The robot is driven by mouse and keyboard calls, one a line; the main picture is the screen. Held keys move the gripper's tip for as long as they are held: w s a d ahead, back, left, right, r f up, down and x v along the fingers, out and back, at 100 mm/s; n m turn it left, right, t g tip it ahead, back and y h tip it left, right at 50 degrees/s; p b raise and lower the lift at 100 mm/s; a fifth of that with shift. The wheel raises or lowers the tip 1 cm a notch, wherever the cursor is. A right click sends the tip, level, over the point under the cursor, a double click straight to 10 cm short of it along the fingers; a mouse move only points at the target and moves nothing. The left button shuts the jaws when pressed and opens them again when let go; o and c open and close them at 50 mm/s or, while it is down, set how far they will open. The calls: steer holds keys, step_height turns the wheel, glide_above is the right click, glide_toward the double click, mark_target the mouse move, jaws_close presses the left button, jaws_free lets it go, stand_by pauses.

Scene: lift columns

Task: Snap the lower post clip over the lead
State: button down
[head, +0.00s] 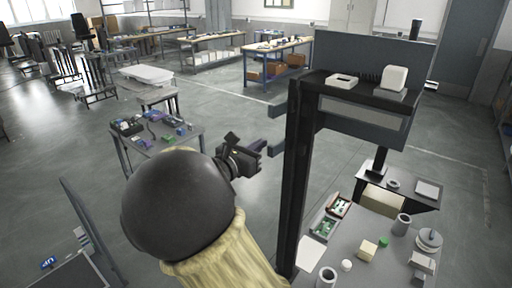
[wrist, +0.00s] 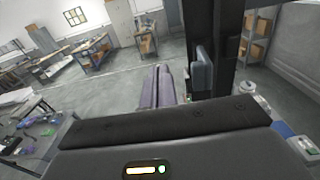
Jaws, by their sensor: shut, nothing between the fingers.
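My gripper (head: 258,146) is in the middle of the head view, just left of a dark upright post (head: 297,160). Its two purple-grey fingers lie together with nothing between them, as the wrist view (wrist: 159,70) also shows. The post (wrist: 222,45) stands to the right of the fingers there, with a blue-grey block (wrist: 202,72) on its near side. Two grey arms stick out left from the post, an upper one (head: 278,109) and a lower one (head: 276,149) close to my fingertips. I cannot make out the lower clip or the lead.
A shelf (head: 365,100) with a white box (head: 395,78) is fixed to the post. A grey bench (head: 345,262) with trays, cups and small blocks lies at lower right. A cluttered table (head: 150,150) stands left. Open floor lies between.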

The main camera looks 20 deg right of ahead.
mark_target(285, 146)
steer(key=shift+s+d, duration=0.1)
steer(key=shift+s+d+b, duration=0.25)
steer(key=shift+s+d, duration=0.55)
steer(key=shift+s, duration=0.3)
steer(key=shift+s+d+b, duration=0.25)
steer(key=shift+s+d, duration=0.5)
steer(key=shift+s, duration=0.35)
steer(key=shift+p+v, duration=1)
steer(key=shift+v, duration=1.25)
steer(key=shift+s+d, duration=0.85)
steer(key=shift+s, duration=0.3)
steer(key=shift+w, duration=0.1)
steer(key=shift+x, duration=0.8)
steer(key=shift+a+r, duration=0.1)
